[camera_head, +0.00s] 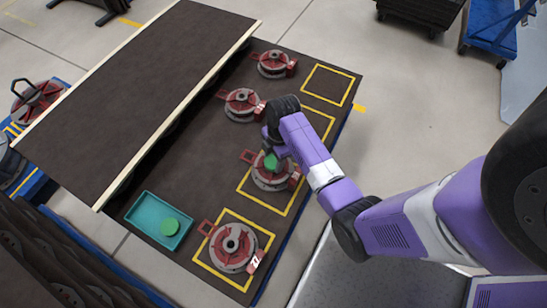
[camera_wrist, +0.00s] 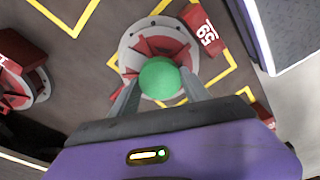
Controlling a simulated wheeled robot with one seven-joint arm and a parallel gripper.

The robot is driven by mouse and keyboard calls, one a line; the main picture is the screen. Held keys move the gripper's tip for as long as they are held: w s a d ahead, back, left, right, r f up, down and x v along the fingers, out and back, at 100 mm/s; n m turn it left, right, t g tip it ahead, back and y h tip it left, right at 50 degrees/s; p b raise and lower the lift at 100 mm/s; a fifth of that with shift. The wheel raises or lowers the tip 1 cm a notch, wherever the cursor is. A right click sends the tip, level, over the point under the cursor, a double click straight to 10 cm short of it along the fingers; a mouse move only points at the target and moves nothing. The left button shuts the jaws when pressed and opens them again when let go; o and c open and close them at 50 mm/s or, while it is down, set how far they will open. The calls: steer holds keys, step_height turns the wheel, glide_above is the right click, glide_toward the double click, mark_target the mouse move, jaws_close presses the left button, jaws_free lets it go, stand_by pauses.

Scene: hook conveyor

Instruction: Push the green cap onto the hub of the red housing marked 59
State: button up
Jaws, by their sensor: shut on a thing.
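My gripper (camera_head: 272,153) is shut on the green cap (camera_head: 270,163), which also shows between the fingers in the wrist view (camera_wrist: 159,78). The red housing marked 59 (camera_head: 284,183) sits in a yellow outlined square on the dark table. In the wrist view the housing (camera_wrist: 140,37) lies behind the cap, and its red tag with 59 (camera_wrist: 205,30) is readable. The cap covers the hub from both views. I cannot tell whether the cap touches the hub or hangs a little above it.
Other red housings stand nearer (camera_head: 234,247) and farther back (camera_head: 242,104), (camera_head: 273,64). A long raised dark panel (camera_head: 130,85) borders the table's left.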

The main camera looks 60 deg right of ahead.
steer(key=o, duration=1.4)
steer(key=r, duration=0.2)
steer(key=r+p, duration=0.1)
steer(key=r, duration=0.2)
steer(key=d+r+p, duration=0.1)
steer(key=r, duration=0.1)
steer(key=shift+s+r, duration=0.2)
steer(key=shift+r, duration=0.2)
